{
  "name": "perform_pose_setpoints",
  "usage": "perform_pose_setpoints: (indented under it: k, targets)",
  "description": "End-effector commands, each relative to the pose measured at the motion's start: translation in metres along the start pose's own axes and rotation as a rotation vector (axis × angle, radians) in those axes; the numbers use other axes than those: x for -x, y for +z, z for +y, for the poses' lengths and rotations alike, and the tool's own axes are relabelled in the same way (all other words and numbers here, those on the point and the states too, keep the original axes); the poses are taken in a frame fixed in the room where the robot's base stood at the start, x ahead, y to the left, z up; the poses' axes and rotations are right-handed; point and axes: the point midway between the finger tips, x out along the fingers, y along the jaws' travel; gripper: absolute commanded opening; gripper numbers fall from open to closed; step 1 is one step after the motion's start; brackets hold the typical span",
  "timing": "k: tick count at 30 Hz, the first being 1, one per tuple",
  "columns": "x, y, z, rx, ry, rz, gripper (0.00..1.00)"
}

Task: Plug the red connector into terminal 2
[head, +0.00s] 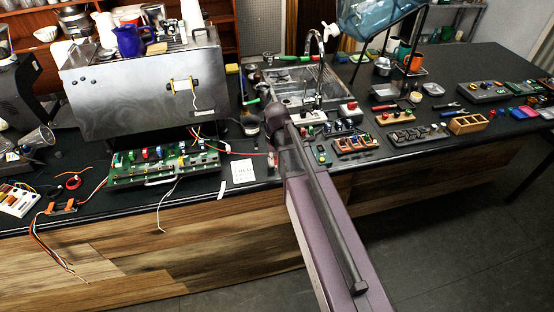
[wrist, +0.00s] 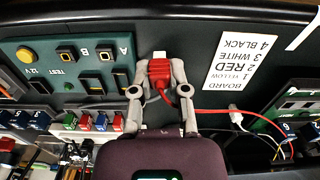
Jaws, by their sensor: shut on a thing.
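In the wrist view my gripper (wrist: 158,72) is shut on a red connector (wrist: 160,76), with one finger on each side. A white tip shows at its far end, over the dark counter. A red wire (wrist: 225,112) runs from it to the right. In the head view this wire (head: 240,152) leads from near the green terminal board (head: 160,172) to beside my arm, which hides most of my gripper. Part of a green board (wrist: 297,98) shows at the wrist view's right edge. I cannot make out terminal 2 in either view.
A white card (wrist: 241,58) listing wire colours lies beside my gripper. A green test panel (wrist: 72,65) and coloured connector blocks (wrist: 92,122) are on the other side. A steel brewer (head: 150,85) stands behind the board. Loose wires (head: 45,245) hang over the counter's front edge.

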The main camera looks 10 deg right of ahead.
Motion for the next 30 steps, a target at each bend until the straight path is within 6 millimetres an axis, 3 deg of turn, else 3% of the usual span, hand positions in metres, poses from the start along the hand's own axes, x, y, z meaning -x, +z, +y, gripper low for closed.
perform_pose_setpoints:
  k: [5, 11, 21, 30]
  targets:
    - [0.005, -0.011, -0.013, 0.000, 0.000, 0.000, 0.00]
    - [0.015, -0.032, -0.046, -0.005, 0.000, 0.000, 0.00]
    - [0.036, -0.072, -0.132, -0.024, 0.000, 0.000, 0.00]
    - [0.053, -0.096, -0.215, -0.041, 0.000, 0.000, 0.00]
